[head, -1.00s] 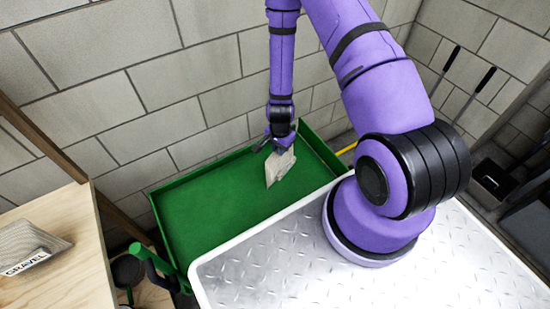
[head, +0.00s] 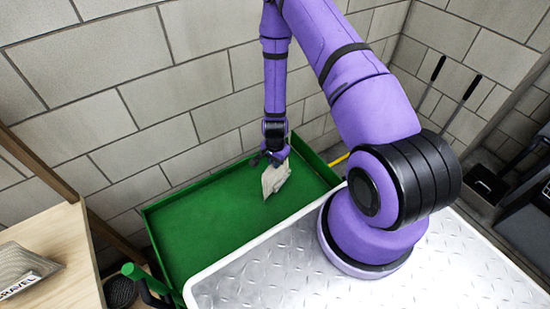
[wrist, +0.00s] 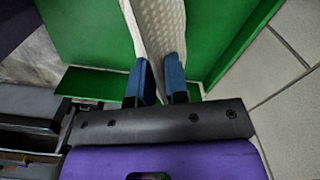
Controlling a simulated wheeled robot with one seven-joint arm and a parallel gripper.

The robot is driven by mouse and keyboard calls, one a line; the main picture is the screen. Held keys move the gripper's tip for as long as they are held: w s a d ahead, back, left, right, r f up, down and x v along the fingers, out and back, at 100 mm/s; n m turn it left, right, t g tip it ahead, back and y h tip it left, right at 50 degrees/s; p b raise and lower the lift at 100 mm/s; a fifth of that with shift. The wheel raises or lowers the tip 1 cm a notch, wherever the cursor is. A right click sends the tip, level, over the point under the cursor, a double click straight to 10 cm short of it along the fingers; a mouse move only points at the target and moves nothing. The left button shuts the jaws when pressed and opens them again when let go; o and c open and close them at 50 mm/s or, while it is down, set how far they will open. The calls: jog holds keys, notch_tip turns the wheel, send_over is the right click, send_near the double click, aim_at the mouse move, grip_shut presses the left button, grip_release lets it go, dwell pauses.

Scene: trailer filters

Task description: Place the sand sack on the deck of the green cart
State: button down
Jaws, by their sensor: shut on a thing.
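The sack (head: 275,179) is pale beige and hangs tilted from my gripper (head: 268,160) over the right part of the green cart. No label on it is readable, so I cannot tell from its face that it is sand. In the wrist view the sack (wrist: 162,30) runs up from between the two blue fingers of my gripper (wrist: 160,85), which are shut on it. The green cart (head: 195,215) has a flat deck with low raised walls, and it also shows in the wrist view (wrist: 85,30). I cannot tell whether the sack's lower end touches the deck.
A sack labelled GRAVEL (head: 25,270) lies on a wooden shelf (head: 60,250) at the left. The block wall (head: 130,90) stands close behind the cart. A metal tread-plate top (head: 270,265) is in front. Most of the deck left of the sack is bare.

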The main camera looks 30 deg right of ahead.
jog(key=shift+f, duration=0.15)
jog(key=c, duration=1.1)
grip_release()
